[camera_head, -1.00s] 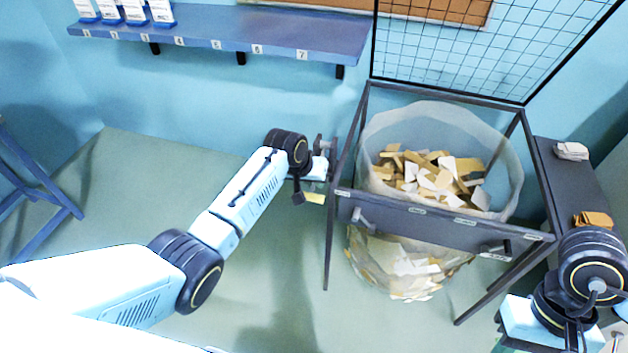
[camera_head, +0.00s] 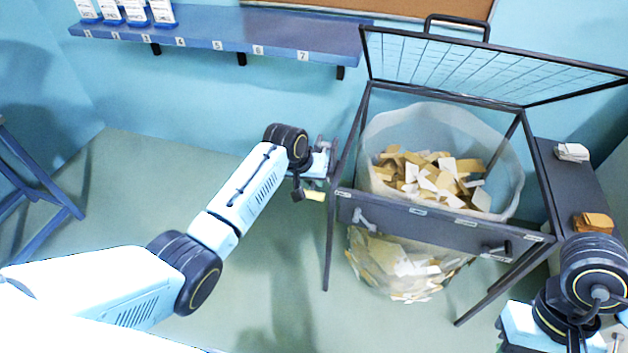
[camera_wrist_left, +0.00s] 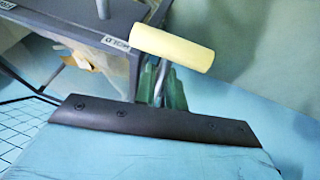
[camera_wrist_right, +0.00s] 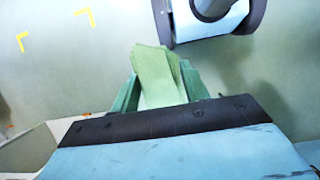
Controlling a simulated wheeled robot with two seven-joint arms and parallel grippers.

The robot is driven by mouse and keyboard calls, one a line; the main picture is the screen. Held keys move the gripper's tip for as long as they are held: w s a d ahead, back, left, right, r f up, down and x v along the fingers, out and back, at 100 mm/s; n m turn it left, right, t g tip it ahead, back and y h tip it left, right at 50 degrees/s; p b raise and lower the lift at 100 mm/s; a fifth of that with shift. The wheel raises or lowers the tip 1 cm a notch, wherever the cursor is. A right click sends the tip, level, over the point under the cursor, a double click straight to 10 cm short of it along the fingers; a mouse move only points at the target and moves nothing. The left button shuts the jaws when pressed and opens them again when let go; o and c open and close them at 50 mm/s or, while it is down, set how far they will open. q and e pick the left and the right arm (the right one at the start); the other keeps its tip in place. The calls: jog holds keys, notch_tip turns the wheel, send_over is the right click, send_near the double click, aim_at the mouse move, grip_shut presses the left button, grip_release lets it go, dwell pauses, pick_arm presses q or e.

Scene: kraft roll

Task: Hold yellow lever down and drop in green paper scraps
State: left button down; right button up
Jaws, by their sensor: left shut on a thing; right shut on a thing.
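The yellow lever (camera_head: 314,196) sticks out at the left side of the dark bin frame (camera_head: 440,222). My left gripper (camera_head: 319,180) is at the lever. In the left wrist view its green fingers (camera_wrist_left: 172,92) are shut around the grey rod just below the yellow lever grip (camera_wrist_left: 172,46). My right gripper (camera_wrist_right: 160,92) is shut on green paper scraps (camera_wrist_right: 157,68), which stick up between its fingers. In the head view the right arm is at the lower right, and its fingertips and the scraps are not clearly visible. The mesh lid (camera_head: 470,66) is raised at a slant behind the bin opening.
A clear bag (camera_head: 375,135) hangs in the frame, holding brown and white scraps (camera_head: 430,180). A dark side shelf (camera_head: 562,190) at right carries white paper (camera_head: 572,152) and brown paper (camera_head: 594,222). A blue wall shelf (camera_head: 210,32) is at the back. The bin opening is clear.

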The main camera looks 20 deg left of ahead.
pick_arm(q)
jog(key=shift+w+a+r, duration=0.2)
jog(key=shift+r, duration=0.6)
jog(key=shift+w+a+r, duration=0.15)
jog(key=shift+r, duration=0.6)
jog(key=c, duration=1.4)
grip_release()
jog(key=shift+f, duration=0.1)
pick_arm(e)
jog(key=shift+w+a, duration=0.1)
pick_arm(q)
jog(key=shift+s+d, duration=0.1)
jog(key=v, duration=1.2)
jog(key=shift+s, duration=0.1)
